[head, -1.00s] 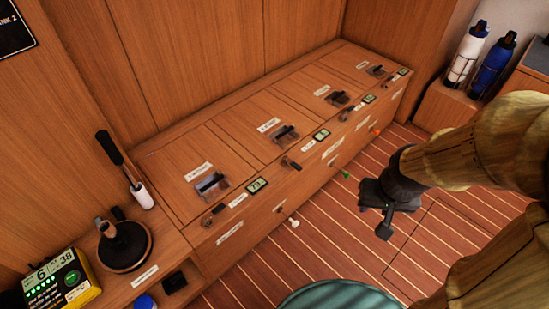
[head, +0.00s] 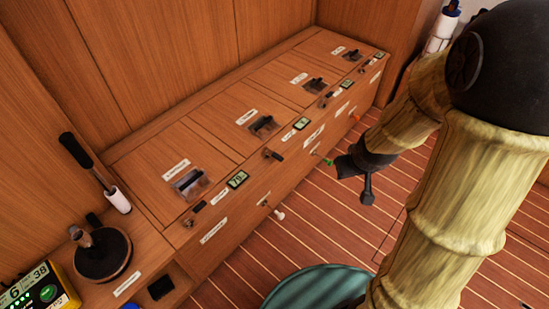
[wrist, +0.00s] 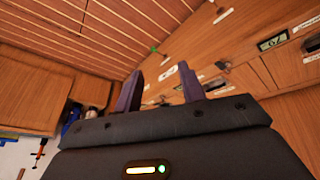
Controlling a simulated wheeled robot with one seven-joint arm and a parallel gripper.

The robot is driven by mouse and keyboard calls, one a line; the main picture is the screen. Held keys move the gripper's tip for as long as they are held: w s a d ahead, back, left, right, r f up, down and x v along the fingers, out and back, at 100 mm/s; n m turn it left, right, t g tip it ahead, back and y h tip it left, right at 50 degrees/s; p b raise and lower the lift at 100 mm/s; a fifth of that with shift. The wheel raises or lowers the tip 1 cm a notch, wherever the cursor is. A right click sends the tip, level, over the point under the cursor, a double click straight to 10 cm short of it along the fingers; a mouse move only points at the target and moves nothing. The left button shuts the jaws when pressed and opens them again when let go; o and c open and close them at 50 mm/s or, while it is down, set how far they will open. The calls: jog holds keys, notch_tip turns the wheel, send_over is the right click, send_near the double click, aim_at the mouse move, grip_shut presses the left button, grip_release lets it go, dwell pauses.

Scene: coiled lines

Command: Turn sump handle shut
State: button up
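A long wooden cabinet runs along the wall, with several small dark handles on its top near the front edge, among them one near the left end (head: 194,207) and one further along (head: 273,154). Small knobs stick out of its front: a white one (head: 280,214), a green one (head: 328,162) and an orange one (head: 355,115). The labels are too small to read, so I cannot tell which handle is the sump's. My gripper (wrist: 160,80) is open and empty, its two fingers apart. In the head view it hangs just right of the green knob, which also shows in the wrist view (wrist: 154,49).
Dark recessed switches and small green displays (head: 238,179) line the cabinet top. At left stand a black-handled lever (head: 90,170), a round dark base (head: 103,257) and a yellow device (head: 45,295). A teal round surface (head: 325,288) is at the bottom.

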aim_at(274, 154)
jog(key=w+a+f+n+t+y+b, duration=0.2)
jog(key=w+f+y+b, duration=0.1)
jog(key=f, duration=0.3)
jog(key=w+a+f+n+t+y+b, duration=0.2)
jog(key=w+f+n+y+b, duration=0.1)
jog(key=f+y, duration=0.3)
jog(key=w+a+f+n+t+y+b, duration=0.2)
jog(key=w+a+f+y+b, duration=0.1)
jog(key=f+y+b, duration=0.1)
notch_tip(274, 154, down, 3)
jog(key=shift+r+n+y, duration=0.2)
jog(key=shift+n+y, duration=0.1)
jog(key=shift+y, duration=0.4)
jog(key=shift+w+a+b, duration=0.1)
jog(key=shift+a+b, duration=0.1)
jog(key=shift+b, duration=0.1)
jog(key=b+x, duration=0.7)
jog(key=x, duration=0.9)
jog(key=shift+w+a, duration=0.15)
jog(key=shift+w, duration=0.05)
jog(key=shift+w+a, duration=0.2)
jog(key=shift+a, duration=0.1)
jog(key=shift+r, duration=0.1)
